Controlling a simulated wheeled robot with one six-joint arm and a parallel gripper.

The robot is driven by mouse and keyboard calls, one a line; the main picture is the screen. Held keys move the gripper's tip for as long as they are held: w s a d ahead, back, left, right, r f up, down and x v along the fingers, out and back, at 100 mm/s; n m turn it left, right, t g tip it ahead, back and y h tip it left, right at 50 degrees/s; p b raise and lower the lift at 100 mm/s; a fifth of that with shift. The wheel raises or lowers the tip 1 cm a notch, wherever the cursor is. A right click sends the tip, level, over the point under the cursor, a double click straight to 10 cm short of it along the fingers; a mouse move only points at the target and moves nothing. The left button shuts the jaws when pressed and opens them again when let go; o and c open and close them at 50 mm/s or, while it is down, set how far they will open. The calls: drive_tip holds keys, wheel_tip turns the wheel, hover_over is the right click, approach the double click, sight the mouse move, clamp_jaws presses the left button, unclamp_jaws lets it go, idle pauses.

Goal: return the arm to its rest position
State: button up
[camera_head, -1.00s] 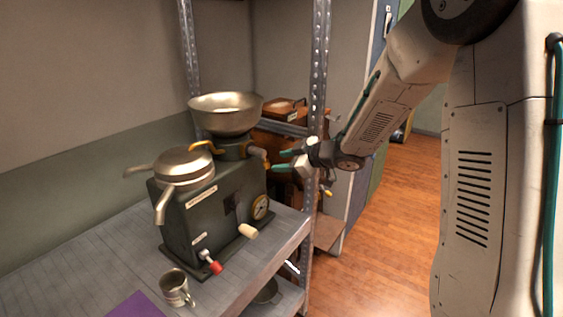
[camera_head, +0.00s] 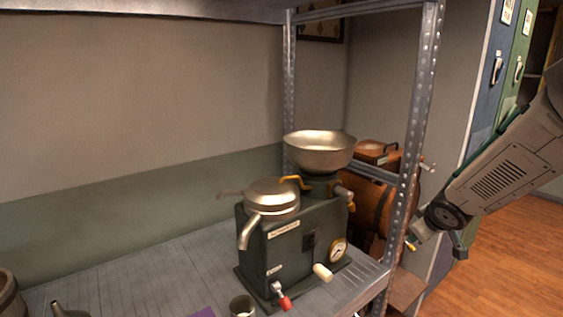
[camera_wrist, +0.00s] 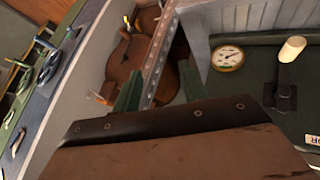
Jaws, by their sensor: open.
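My arm (camera_head: 505,172) comes in from the right edge of the head view, its wrist (camera_head: 443,216) just to the right of the metal shelf post. My gripper (camera_wrist: 159,78) shows in the wrist view as two green fingers standing apart with nothing held between them. The fingers are hard to make out in the head view. In the wrist view the shelf post runs behind the gap between the fingers, and I cannot tell how far off it is.
A dark green machine (camera_head: 295,248) with a metal bowl (camera_head: 319,150) stands on the grey shelf (camera_head: 130,275). The perforated post (camera_head: 414,130) is close to my wrist. A wooden barrel-like object (camera_head: 370,207) sits behind it. Open wooden floor (camera_head: 510,255) lies to the right.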

drive_tip(key=s+a+r+m+g, duration=0.1)
drive_tip(key=s+a+r+g, duration=0.1)
drive_tip(key=s, duration=0.9)
drive_tip(key=s+a+r+m+g+y, duration=0.1)
drive_tip(key=s+a+r, duration=0.4)
drive_tip(key=s, duration=0.7)
drive_tip(key=s+a+r+m+g, duration=0.3)
drive_tip(key=s+a+r, duration=0.1)
drive_tip(key=s, duration=0.7)
drive_tip(key=shift+s+y, duration=0.15)
drive_tip(key=shift+y, duration=0.25)
